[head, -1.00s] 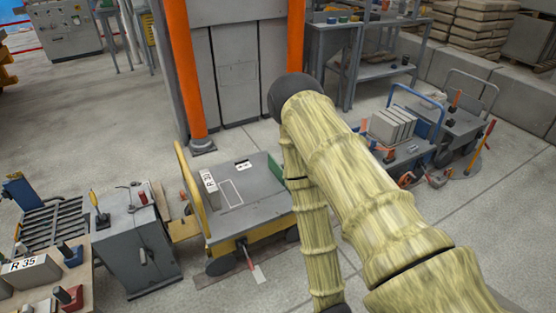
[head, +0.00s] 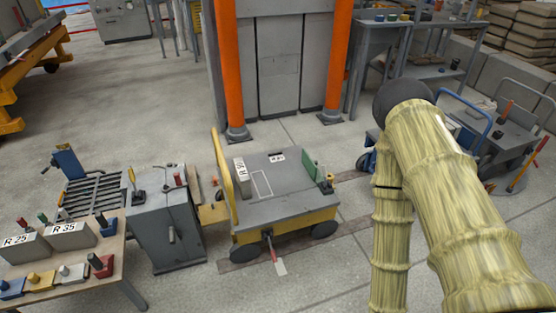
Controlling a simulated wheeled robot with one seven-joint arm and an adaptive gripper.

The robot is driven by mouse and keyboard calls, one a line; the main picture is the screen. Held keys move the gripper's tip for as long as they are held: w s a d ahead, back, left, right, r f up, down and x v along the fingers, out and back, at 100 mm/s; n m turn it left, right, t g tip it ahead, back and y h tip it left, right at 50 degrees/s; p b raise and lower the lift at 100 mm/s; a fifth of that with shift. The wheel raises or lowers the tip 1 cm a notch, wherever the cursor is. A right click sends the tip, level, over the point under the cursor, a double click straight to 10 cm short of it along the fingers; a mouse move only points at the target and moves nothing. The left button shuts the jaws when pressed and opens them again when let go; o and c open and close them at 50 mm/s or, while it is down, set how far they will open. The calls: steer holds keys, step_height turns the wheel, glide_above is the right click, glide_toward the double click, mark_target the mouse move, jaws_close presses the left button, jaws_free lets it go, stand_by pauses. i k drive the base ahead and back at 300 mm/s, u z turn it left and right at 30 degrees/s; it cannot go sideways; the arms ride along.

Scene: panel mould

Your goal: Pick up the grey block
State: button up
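Several grey blocks with white labels are in view, and I cannot tell which one is meant. A grey block labelled R 25 (head: 24,252) and a grey block labelled R 35 (head: 72,241) stand side by side on the bench at the left. Another grey labelled block (head: 241,189) stands on the left side of the grey-topped yellow cart (head: 290,212), by its yellow rail. My arm fills the right of the head view, far to the right of the bench. My gripper is out of view.
The bench (head: 100,282) also carries small coloured blocks with knobs. A grey cabinet (head: 165,235) with levers stands between bench and cart. Orange posts (head: 228,70) rise behind the cart. A blue trolley (head: 465,108) is partly behind my arm. Open floor lies in front of the cart.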

mark_target(74, 236)
steer(key=u, duration=1.8)
